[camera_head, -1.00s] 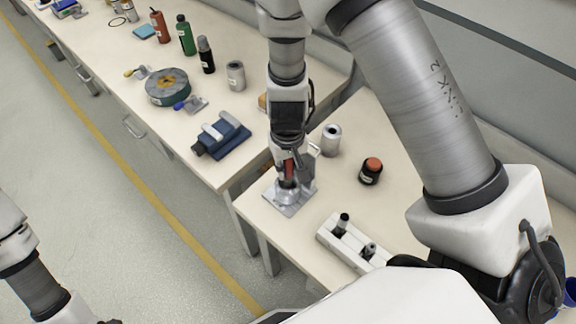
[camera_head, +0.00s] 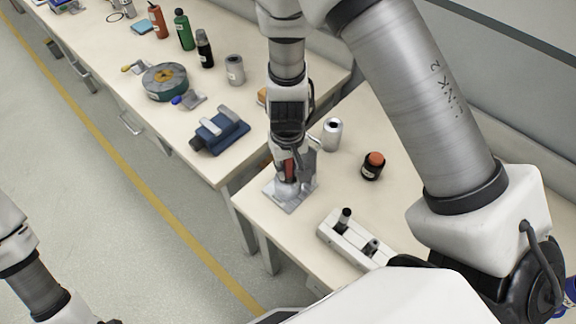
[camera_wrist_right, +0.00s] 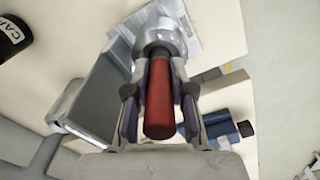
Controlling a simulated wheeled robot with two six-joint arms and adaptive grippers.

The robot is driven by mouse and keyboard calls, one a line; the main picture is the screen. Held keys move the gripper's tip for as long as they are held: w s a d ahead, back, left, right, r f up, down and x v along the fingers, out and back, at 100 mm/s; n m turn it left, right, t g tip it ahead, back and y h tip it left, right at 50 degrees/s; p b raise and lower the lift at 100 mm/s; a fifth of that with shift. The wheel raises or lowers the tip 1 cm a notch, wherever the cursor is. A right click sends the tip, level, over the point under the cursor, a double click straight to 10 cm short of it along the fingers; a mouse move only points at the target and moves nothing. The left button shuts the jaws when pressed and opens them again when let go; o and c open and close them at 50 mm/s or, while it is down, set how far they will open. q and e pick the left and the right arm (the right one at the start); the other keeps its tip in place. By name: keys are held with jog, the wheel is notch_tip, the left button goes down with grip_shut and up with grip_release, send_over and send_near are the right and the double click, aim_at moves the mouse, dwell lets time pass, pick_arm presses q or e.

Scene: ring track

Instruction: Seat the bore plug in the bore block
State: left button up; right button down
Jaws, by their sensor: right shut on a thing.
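The bore plug is a red cylinder (camera_wrist_right: 160,100) with a dark collar at its far end. It shows between the fingers of my right gripper (camera_head: 288,172), which is shut on it. The bore block is a grey metal piece with a round boss (camera_head: 285,190) on a flat base plate, near the bench's left edge. In the wrist view the boss (camera_wrist_right: 157,30) is at the plug's far end. The plug appears lined up with the boss, but I cannot tell how deep it sits. The bore itself is hidden. My left gripper is out of view; only its arm shows.
A silver cylinder (camera_head: 332,134) and a black jar with an orange top (camera_head: 373,166) stand behind and right of the block. A white holder with black-topped pieces (camera_head: 331,235) lies in front. A blue clamp-like tool (camera_head: 220,134) sits on the neighbouring bench.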

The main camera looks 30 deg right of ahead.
jog(key=shift+f, duration=0.3)
jog(key=c, duration=0.9)
grip_release()
jog(key=shift+r, duration=0.1)
jog(key=shift+r, duration=0.1)
notch_tip(320, 180, up, 12)
jog(key=shift+f, duration=0.1)
